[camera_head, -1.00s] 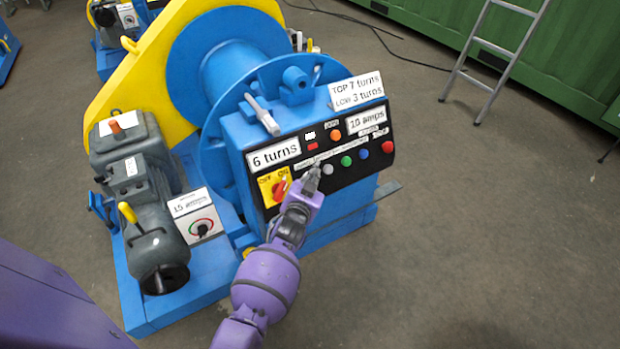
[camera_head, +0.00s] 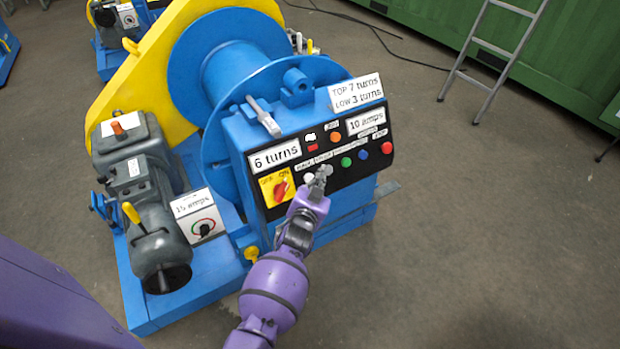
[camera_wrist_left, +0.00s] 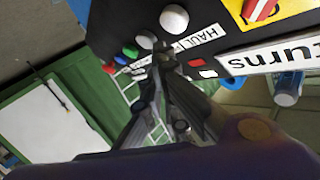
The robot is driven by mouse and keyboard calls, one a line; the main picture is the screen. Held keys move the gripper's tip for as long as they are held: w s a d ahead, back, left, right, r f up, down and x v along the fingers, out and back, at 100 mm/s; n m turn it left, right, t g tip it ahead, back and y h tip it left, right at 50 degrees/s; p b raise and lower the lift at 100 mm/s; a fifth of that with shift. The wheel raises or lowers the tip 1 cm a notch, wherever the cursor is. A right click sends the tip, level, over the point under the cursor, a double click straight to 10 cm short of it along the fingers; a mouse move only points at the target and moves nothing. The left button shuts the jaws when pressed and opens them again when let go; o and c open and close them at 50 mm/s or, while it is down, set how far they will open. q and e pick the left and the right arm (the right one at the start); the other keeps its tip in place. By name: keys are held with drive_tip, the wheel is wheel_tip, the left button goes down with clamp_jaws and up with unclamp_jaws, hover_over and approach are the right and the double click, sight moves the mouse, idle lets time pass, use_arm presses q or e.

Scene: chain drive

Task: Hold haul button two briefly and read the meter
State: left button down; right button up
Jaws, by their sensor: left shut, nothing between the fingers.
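The black control panel (camera_head: 352,180) on the blue winch housing has a row of round buttons. A white button (camera_head: 308,178) is at the left, and a second pale button lies mostly behind my left gripper (camera_head: 320,176). In the left wrist view the white button (camera_wrist_left: 174,18) and the second pale button (camera_wrist_left: 146,40) both show, near a "HAUL" label (camera_wrist_left: 198,40). My left gripper (camera_wrist_left: 163,58) is shut and empty, its tips close to the second button. I cannot tell whether they touch. One plate reads "10 amps" (camera_head: 366,121), another "6 turns" (camera_head: 275,156). My right gripper is not in view.
Green (camera_head: 346,162), blue (camera_head: 364,154) and red (camera_head: 387,147) buttons sit further right. A yellow-and-red rotary switch (camera_head: 280,190) is lower left. A "15 amps" card (camera_head: 191,203) stands by the grey motor (camera_head: 150,215). A ladder (camera_head: 490,50) leans behind; floor at right is clear.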

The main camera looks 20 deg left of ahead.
use_arm(q)
drive_tip(key=s+d+r, duration=0.1)
drive_tip(key=s+d+r+p, duration=0.1)
drive_tip(key=shift+d, duration=0.3)
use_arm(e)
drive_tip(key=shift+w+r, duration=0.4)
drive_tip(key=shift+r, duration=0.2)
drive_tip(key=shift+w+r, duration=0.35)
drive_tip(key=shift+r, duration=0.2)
use_arm(q)
drive_tip(key=shift+f, duration=0.1)
drive_tip(key=s+f+g+p, duration=0.1)
drive_tip(key=s+f+g, duration=0.1)
drive_tip(key=s, duration=1.3)
drive_tip(key=s+f+n+g+h+p, duration=0.1)
drive_tip(key=s+f+g+p, duration=0.1)
drive_tip(key=s, duration=1.3)
drive_tip(key=s+a+f+n+g+h+p, duration=0.1)
drive_tip(key=s+f+g+p, duration=0.1)
drive_tip(key=s, duration=1.3)
drive_tip(key=shift+f+g, duration=0.6)
drive_tip(key=shift+f, duration=0.15)
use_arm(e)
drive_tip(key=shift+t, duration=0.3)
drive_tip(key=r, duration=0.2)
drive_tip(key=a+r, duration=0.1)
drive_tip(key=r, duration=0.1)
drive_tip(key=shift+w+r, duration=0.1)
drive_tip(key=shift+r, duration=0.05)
